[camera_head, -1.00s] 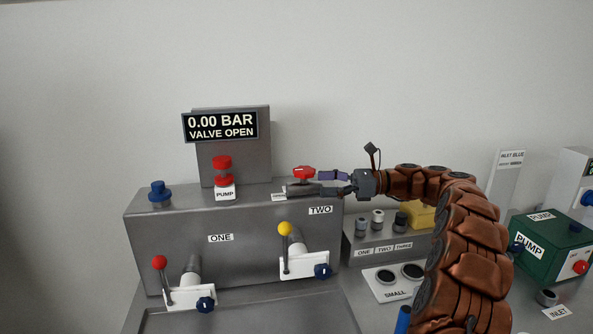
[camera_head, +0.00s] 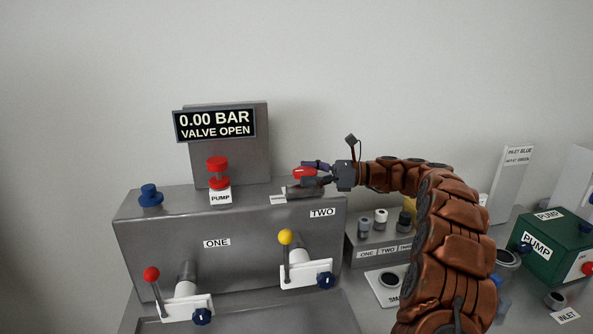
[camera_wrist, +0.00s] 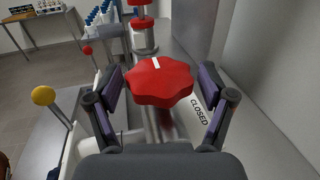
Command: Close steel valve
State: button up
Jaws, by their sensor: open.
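The steel box (camera_head: 160,235) has a display (camera_head: 215,125) reading "0.00 BAR" and "VALVE OPEN". A red lobed valve knob (camera_head: 304,173) sits on a short steel body on the box top at the right. In the wrist view the red knob (camera_wrist: 159,81) has a white mark on its far side, and a "CLOSED" label (camera_wrist: 199,111) lies to its right. My gripper (camera_head: 318,173) is at the knob from the right. In the wrist view my gripper (camera_wrist: 160,98) is open, with one finger on each side of the knob and gaps visible.
A red pump button (camera_head: 218,172) and a blue knob (camera_head: 150,195) stand on the box top. Yellow-tipped (camera_head: 286,238) and red-tipped (camera_head: 152,274) levers project from its front. A green pump box (camera_head: 553,245) is at the right.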

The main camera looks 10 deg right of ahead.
jog(key=shift+x, duration=1.35)
jog(key=shift+c, duration=0.2)
jog(key=c, duration=1)
